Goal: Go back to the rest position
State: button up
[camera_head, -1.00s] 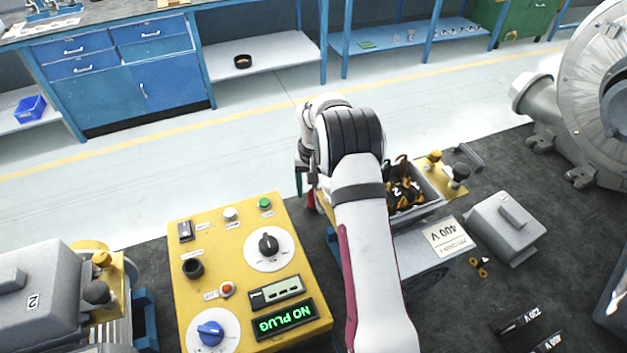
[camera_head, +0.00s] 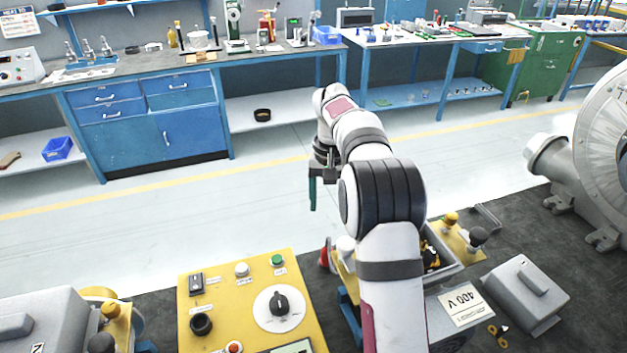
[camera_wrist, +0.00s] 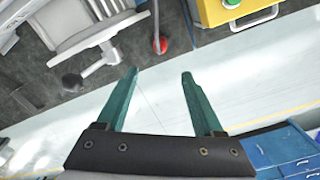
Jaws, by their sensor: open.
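My gripper (camera_head: 313,190) hangs beyond the bench's far edge in the head view, above the pale floor. Its teal fingers point down. In the wrist view my gripper (camera_wrist: 160,75) has its two teal fingers spread well apart with nothing between them. Below the fingers in that view are the floor and the bench edge. My arm hides part of the open grey box (camera_head: 452,262) with the 400 V label.
A yellow control panel (camera_head: 225,300) with knobs and buttons lies left of my arm. A grey cover (camera_head: 526,290) and a large blower (camera_head: 600,150) are on the right. A red-tipped part (camera_wrist: 160,45) is near the bench edge. Blue workbenches (camera_head: 165,140) stand across the clear floor.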

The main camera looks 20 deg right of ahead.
aim_at(327, 246)
notch_tip(327, 246, down, 16)
jog(key=shift+r, duration=0.4)
